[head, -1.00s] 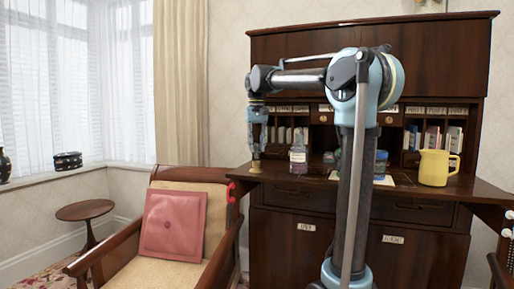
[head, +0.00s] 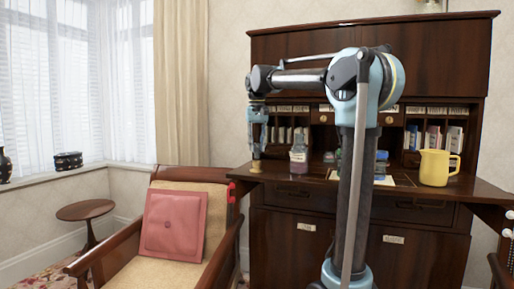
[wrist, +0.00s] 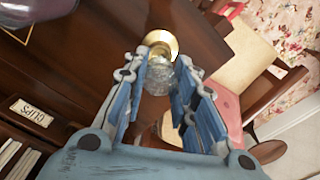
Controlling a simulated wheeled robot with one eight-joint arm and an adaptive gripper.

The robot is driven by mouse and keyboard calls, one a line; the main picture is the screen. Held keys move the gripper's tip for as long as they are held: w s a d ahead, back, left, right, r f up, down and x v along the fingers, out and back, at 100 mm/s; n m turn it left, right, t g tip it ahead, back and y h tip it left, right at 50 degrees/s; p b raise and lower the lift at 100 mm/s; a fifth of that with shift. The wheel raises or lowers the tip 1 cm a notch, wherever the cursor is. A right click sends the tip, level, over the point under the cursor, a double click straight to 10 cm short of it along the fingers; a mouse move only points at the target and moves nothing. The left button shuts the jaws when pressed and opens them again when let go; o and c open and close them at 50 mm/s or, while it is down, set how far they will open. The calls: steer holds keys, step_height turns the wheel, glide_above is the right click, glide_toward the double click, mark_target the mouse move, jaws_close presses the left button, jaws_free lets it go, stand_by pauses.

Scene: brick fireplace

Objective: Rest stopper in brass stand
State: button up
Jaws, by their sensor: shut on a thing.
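The stopper (wrist: 158,79) is a clear, faceted glass piece between the blue-padded fingers of my gripper (wrist: 158,92) in the wrist view. My gripper is shut on it and points down at the desk's left end. The brass stand (wrist: 161,41) is a small round gold piece just beyond the stopper, which overlaps its near edge in the picture. I cannot tell if they touch. In the head view my gripper (head: 257,148) is right above the stand (head: 256,167); the stopper is too small to make out there.
A purplish glass bottle (head: 298,158) stands right of the gripper on the desk (head: 300,187). A yellow jug (head: 435,168) stands farther right. Pigeonholes with books and papers line the back. An armchair with a pink cushion (head: 172,224) is in front at left.

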mark_target(257, 151)
steer(key=shift+f, duration=1.5)
steer(key=o, duration=1.1)
steer(key=shift+c, duration=0.2)
step_height(257, 151, up, 12)
steer(key=shift+f, duration=0.1)
steer(key=s+d+f+t+y, duration=0.1)
steer(key=s+d+f, duration=0.5)
steer(key=s+f, duration=0.25)
steer(key=s+d+f+t, duration=0.1)
steer(key=s+d+f, duration=0.4)
steer(key=s+f, duration=0.3)
steer(key=s+d+f, duration=0.3)
steer(key=s+f, duration=0.2)
steer(key=f, duration=0.4)
steer(key=s+d+f+m, duration=0.1)
steer(key=s+d+f, duration=0.2)
steer(key=f, duration=0.7)
steer(key=s+d+f+h, duration=0.1)
steer(key=s+d+f, duration=0.2)
steer(key=s+f, duration=0.4)
step_height(257, 151, down, 3)
steer(key=shift+d+r+m, duration=0.2)
steer(key=shift+d+m, duration=0.05)
steer(key=shift+m, duration=0.05)
